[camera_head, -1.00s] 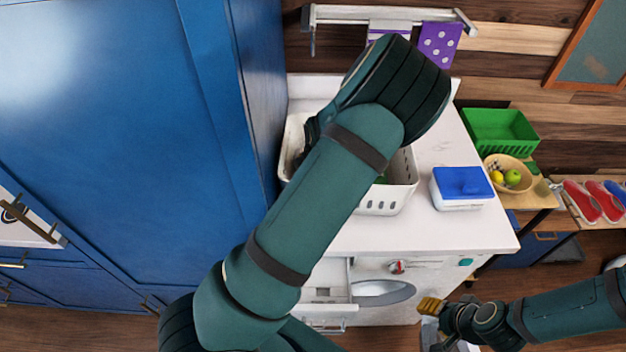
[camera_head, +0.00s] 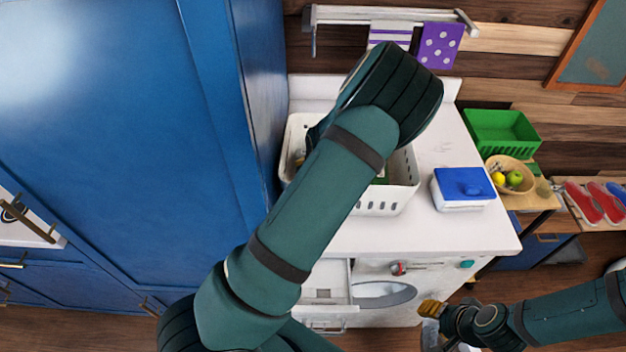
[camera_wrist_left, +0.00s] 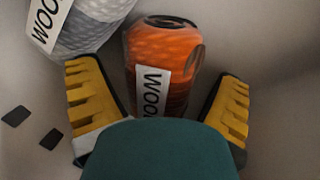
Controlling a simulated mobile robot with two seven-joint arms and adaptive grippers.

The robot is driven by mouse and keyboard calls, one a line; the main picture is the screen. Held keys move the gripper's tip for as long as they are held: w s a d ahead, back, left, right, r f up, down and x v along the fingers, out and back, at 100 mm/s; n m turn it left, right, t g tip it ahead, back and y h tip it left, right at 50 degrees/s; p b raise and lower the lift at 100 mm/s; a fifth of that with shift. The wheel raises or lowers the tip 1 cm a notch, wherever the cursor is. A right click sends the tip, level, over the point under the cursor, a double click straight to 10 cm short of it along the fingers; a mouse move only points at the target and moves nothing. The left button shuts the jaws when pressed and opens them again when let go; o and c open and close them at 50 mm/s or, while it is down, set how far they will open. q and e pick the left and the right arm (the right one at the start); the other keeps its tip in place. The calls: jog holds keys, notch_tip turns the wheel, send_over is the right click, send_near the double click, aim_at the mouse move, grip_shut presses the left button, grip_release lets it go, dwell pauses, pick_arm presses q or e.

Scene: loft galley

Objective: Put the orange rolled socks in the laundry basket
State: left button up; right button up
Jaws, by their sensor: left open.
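The orange rolled socks (camera_wrist_left: 162,62) lie between the fingers of my left gripper (camera_wrist_left: 160,105) in the left wrist view, with a white label on them. The gripper's yellow fingers are open, one on each side, with gaps to the socks. Pale walls with dark slots surround them, those of the white laundry basket (camera_head: 388,201) on the washing machine's top. In the head view my left forearm covers much of the basket and hides the socks. My right gripper (camera_head: 432,309) hangs low at the right; its finger gap is unclear.
Grey rolled socks (camera_wrist_left: 88,22) with a label lie beside the orange ones. A white box with a blue lid (camera_head: 462,187) stands right of the basket. A tall blue cabinet (camera_head: 130,130) is close on the left. The white top's front right is clear.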

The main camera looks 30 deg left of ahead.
pick_arm(q)
jog(key=p+v, duration=0.2)
jog(key=v, duration=1)
jog(key=shift+r, duration=0.1)
